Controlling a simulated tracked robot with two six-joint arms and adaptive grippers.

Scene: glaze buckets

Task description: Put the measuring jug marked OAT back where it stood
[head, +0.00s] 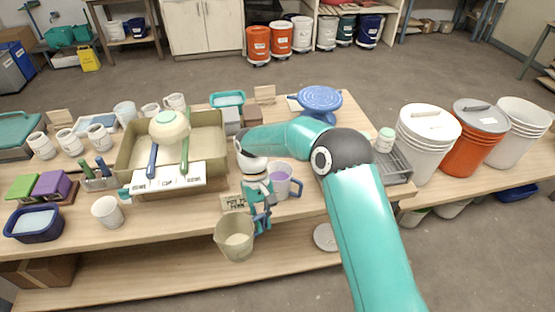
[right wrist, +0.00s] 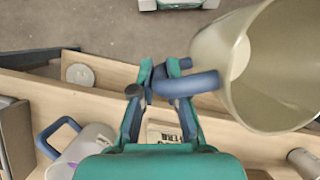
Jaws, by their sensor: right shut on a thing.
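A beige measuring jug (head: 236,240) with a blue handle is held by my right gripper (head: 262,212) at the front edge of the workbench. In the right wrist view the jug (right wrist: 275,70) is at the upper right, and the fingers (right wrist: 165,75) are shut on its handle. No OAT mark on it is readable. A clear jug (head: 281,181) with purple contents and a blue handle stands on the bench behind and right of the gripper; it also shows in the right wrist view (right wrist: 88,148). A small lettered card (head: 234,202) lies behind the held jug; its words are unclear. My left gripper is out of view.
A large tray (head: 126,160) with a bowl (head: 169,126) and brushes is on the left. A white mug (head: 107,212) stands near the front edge. A blue turntable (head: 320,97) is at the back. Lidded buckets (head: 428,140) stand at the right. A lower shelf (head: 180,275) runs beneath.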

